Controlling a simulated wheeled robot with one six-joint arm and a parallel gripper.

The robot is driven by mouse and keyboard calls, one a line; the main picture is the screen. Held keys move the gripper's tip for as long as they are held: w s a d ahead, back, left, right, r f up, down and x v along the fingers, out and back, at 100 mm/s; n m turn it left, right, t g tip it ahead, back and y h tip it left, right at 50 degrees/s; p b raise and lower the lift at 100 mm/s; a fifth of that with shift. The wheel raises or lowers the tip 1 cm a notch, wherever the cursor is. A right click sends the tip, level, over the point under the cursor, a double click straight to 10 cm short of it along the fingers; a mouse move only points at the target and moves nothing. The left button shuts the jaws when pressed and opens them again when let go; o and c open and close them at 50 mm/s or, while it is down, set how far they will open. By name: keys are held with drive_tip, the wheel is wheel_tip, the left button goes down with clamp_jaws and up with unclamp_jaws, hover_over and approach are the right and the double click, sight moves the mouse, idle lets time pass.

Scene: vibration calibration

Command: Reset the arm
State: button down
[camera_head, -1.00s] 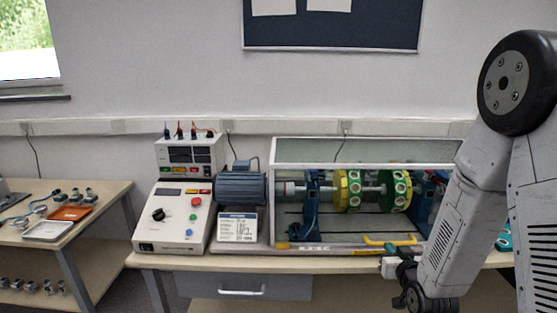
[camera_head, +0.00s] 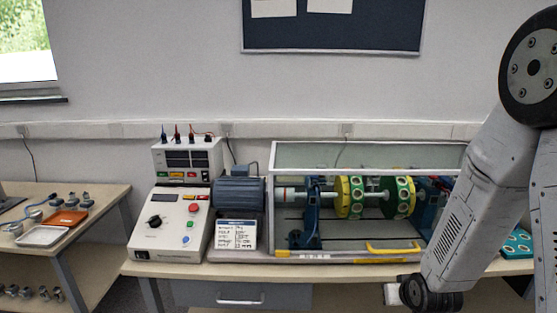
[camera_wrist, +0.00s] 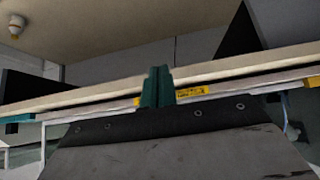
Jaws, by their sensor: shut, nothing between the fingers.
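My arm stands at the right side of the head view, with its lower link bent down toward the front edge of the bench. My gripper shows in the wrist view, where its two green fingers (camera_wrist: 158,87) are together with nothing between them. The fingers point toward the bench edge (camera_wrist: 240,68), with a yellow label close beside them. In the head view the fingers are out of sight; only the dark wrist joint shows near the bottom right.
The vibration rig (camera_head: 370,258) stands on the bench, its clear cover (camera_head: 370,155) above the shaft and green-yellow discs (camera_head: 398,197). A control box (camera_head: 170,225) and motor (camera_head: 238,197) are to its left. A side table (camera_head: 92,215) holds an orange tray (camera_head: 65,218) and small parts.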

drive_tip(key=s+a+r+g, duration=0.2)
drive_tip(key=s+r+g, duration=0.1)
drive_tip(key=s+r, duration=1)
drive_tip(key=s+a+r+g, duration=0.2)
drive_tip(key=s+r+g, duration=0.1)
drive_tip(key=s+r, duration=1.1)
drive_tip(key=shift+s+a+g, duration=0.25)
drive_tip(key=shift+s+g, duration=0.15)
drive_tip(key=shift+s, duration=0.05)
drive_tip(key=shift+r, duration=0.1)
